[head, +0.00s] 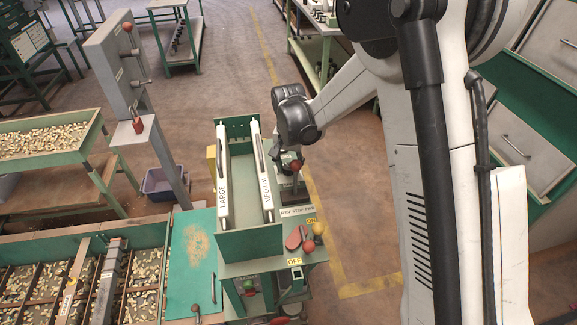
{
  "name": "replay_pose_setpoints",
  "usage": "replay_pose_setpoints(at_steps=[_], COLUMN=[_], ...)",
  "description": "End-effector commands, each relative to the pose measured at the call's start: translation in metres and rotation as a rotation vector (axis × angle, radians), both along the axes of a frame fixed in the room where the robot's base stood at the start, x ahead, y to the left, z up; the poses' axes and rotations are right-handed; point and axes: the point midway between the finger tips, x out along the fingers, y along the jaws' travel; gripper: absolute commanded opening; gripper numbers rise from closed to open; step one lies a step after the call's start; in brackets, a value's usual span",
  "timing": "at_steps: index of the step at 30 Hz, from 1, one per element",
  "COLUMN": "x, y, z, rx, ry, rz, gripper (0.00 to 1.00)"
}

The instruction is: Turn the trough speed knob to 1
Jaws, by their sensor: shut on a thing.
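My gripper (287,158) is small and dark in the head view. It reaches down to a control post (294,196) at the right side of the bench, beside the tray marked MEDIUM. It is shut on a small knob there, which it mostly hides. The knob's scale and pointer cannot be read, so its setting cannot be told. A small red part (297,166) shows just right of the fingers.
Trays marked LARGE (223,190) and MEDIUM (267,190) stand left of my gripper. Below are a red paddle-shaped control (293,238), a yellow ball knob (318,229) and an OFF label (294,262). Nut troughs (60,285) lie lower left. A purple bin (165,184) is on the floor.

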Motion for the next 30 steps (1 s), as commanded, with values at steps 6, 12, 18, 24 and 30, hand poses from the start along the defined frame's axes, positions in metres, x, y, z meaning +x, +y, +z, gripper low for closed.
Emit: replay_pose_setpoints(at_steps=[6, 12, 18, 24, 30], x=[0.0, 0.0, 0.0, 0.0, 0.0], y=[0.0, 0.0, 0.0, 0.0, 0.0], z=[-0.0028, -0.0018, 0.0001, 0.0002, 0.0002], rx=[0.0, 0.0, 0.0, 0.0, 0.0], ry=[0.0, 0.0, 0.0, 0.0, 0.0], rz=[0.057, 0.143, 0.156, 0.155, 0.155], gripper=[0.03, 0.03, 0.03, 0.39, 0.48])
